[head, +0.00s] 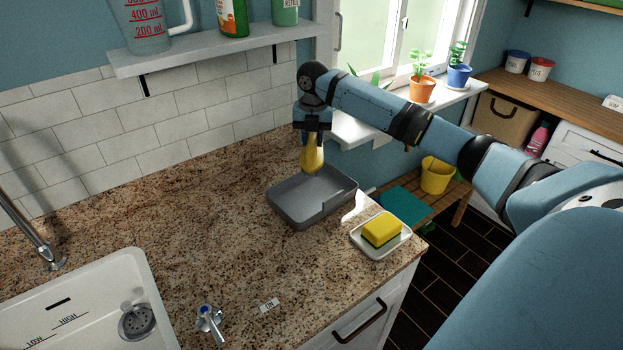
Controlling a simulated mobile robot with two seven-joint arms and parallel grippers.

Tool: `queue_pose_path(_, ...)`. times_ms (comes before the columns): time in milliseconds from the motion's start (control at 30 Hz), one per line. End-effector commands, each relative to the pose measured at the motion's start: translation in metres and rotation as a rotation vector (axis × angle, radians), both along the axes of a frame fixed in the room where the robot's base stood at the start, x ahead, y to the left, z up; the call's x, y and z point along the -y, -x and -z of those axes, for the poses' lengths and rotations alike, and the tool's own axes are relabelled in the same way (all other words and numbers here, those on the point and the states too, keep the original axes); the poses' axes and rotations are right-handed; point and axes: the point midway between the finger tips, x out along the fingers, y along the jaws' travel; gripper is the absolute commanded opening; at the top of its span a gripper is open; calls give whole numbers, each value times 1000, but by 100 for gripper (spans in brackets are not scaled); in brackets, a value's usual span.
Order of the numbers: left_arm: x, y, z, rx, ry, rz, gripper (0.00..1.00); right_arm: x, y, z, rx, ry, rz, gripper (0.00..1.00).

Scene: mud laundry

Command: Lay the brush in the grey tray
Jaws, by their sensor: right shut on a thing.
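The grey tray (297,214) sits on the granite counter near its right end. My right gripper (312,136) points down above the tray's back part and is shut on the brush (312,156). The brush shows as a yellow handle hanging roughly upright, its lower end over or inside the tray. I cannot tell whether it touches the tray floor. The fingertips are partly hidden by the gripper body and the brush. My left gripper is not in view.
A yellow sponge (381,229) lies on a white dish (370,246) at the counter's right edge, close to the tray. A sink (150,262) and tap (40,250) are at left. A shelf (210,47) hangs above. The counter left of the tray is clear.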

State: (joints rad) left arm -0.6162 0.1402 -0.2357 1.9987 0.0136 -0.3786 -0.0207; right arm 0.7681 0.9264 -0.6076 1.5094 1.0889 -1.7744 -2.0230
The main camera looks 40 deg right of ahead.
Motion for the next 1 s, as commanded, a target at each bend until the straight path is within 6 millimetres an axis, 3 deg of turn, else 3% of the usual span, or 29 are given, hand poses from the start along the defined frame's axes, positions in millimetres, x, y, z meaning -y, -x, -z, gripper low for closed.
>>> queue_pose_path(100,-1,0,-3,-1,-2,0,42,0,1,33,-4,0,1,5)
queue_pose_path(300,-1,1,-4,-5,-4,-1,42,0,1,75,-2,1,1,5)
queue_pose_path(567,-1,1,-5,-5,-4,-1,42,0,0,96,-1,1,2,5)
queue_pose_path(800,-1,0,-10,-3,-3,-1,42,0,0,129,-1,0,1,5)
queue_pose_path(1000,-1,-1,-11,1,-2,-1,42,0,0,132,1,1,1,5)
